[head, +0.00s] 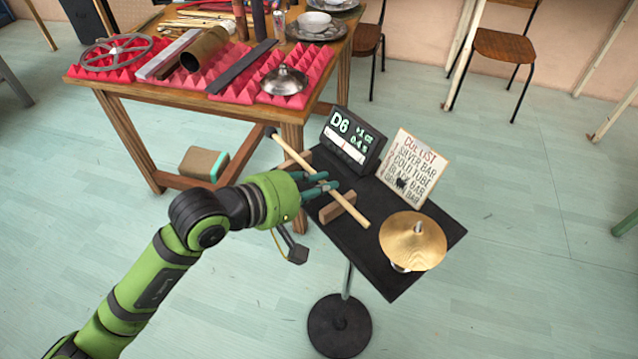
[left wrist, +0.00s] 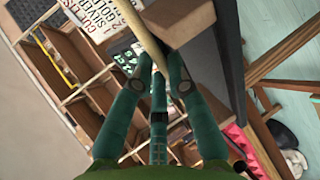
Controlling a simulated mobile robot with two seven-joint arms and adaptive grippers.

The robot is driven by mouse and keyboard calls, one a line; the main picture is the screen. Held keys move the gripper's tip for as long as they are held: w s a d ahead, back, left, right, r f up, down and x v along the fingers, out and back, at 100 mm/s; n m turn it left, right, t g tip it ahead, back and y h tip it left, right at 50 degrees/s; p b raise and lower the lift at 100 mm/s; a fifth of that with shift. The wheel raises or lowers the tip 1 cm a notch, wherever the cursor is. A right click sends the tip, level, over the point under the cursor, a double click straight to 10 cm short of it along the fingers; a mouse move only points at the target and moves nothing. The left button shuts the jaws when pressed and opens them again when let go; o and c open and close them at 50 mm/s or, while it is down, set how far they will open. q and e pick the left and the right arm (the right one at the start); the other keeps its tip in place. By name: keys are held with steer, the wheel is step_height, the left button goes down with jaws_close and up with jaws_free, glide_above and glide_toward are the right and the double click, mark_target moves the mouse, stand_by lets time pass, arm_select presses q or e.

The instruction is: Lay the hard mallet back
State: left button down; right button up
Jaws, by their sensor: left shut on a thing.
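The hard mallet (head: 343,199) is a pale wooden stick with a small dark head at its upper-left end. My left gripper (head: 322,186) is shut on its shaft over the black stand top (head: 436,236). In the left wrist view the shaft (left wrist: 142,32) runs between my fingers (left wrist: 157,75). My right gripper is not in view.
On the stand are a display reading D6 (head: 352,142), a cue list card (head: 414,167) and a gold cymbal (head: 413,238). A wooden table (head: 136,102) behind carries red foam (head: 240,90), bars, tubes and a silver lid (head: 284,80). Open floor lies at right.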

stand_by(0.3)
arm_select(q)
steer(key=c, duration=1.1)
jaws_free()
steer(key=shift+c, duration=0.2)
steer(key=v, duration=0.7)
steer(key=shift+s+a, duration=0.2)
steer(key=shift+r, duration=0.1)
